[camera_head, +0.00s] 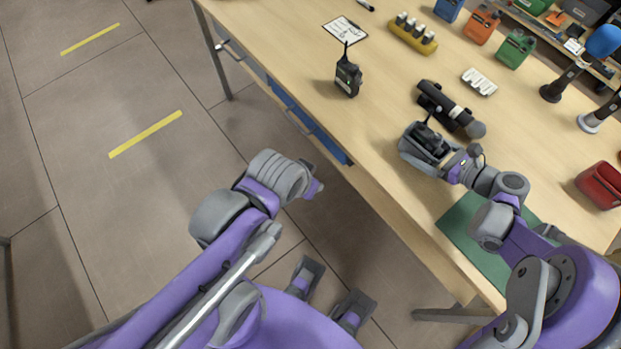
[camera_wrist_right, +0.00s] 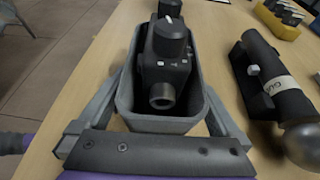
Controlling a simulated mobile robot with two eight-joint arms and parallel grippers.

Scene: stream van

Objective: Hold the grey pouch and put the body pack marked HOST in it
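The grey pouch (camera_head: 408,147), an open-topped tub, is at the table's near side; it also shows in the right wrist view (camera_wrist_right: 125,90). A black body pack (camera_wrist_right: 165,75) with a knob and round connector sits inside it. My right gripper (camera_head: 447,160) has a finger against each side of the pouch. A second dark body pack (camera_head: 347,78) with an antenna stands upright on the table near its left edge. I cannot read a HOST mark on either pack. My left gripper (camera_head: 313,180) is off the table's near edge, mostly hidden by its wrist.
A black microphone in a holder (camera_head: 452,108) lies just beyond the pouch. A green mat (camera_head: 470,240) lies near the front edge, a red container (camera_head: 600,185) at the right. A clipboard (camera_head: 344,30) and yellow battery holder (camera_head: 412,36) are farther back. Table left of the pouch is clear.

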